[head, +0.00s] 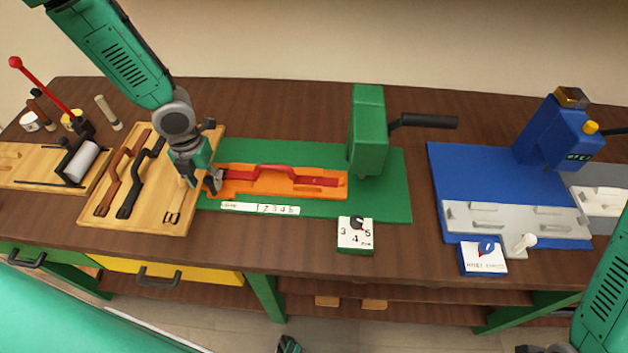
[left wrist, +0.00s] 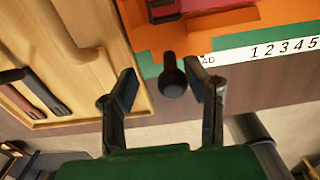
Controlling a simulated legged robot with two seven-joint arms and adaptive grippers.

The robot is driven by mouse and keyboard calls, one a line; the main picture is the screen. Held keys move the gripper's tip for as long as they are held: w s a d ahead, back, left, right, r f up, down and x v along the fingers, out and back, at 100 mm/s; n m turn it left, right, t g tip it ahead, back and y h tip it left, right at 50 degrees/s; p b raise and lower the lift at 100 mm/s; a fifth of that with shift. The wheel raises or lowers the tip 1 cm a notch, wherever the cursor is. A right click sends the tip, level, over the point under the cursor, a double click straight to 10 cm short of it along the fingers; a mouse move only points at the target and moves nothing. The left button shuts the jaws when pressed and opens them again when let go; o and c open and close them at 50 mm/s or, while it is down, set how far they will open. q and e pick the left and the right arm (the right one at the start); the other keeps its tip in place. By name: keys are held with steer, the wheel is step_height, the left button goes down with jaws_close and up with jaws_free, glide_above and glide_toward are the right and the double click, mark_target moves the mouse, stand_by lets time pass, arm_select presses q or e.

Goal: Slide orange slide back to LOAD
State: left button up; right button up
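The orange slide (head: 325,190) lies on the green base (head: 395,205), with a red strap (head: 275,168) along its top. Its right end is by the green press (head: 367,130). A white strip marked LOAD and 1 to 5 (head: 260,208) runs along its front. The slide (left wrist: 245,17) and strip (left wrist: 270,50) also show in the left wrist view. My left gripper (head: 212,186) is at the slide's left end. In the left wrist view its open fingers (left wrist: 160,80) stand either side of a dark round knob (left wrist: 173,82); contact is unclear.
A wooden tray (head: 150,215) with brown and black straps is left of the base. A white dial box (head: 355,234) stands in front. A blue station (head: 470,175) is at the right. Bare tabletop lies behind the green base.

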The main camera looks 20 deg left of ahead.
arm_select(q)
steer(key=shift+a+r+p, duration=0.1)
steer(key=shift+r+p, duration=0.4)
steer(key=shift+r, duration=2.5)
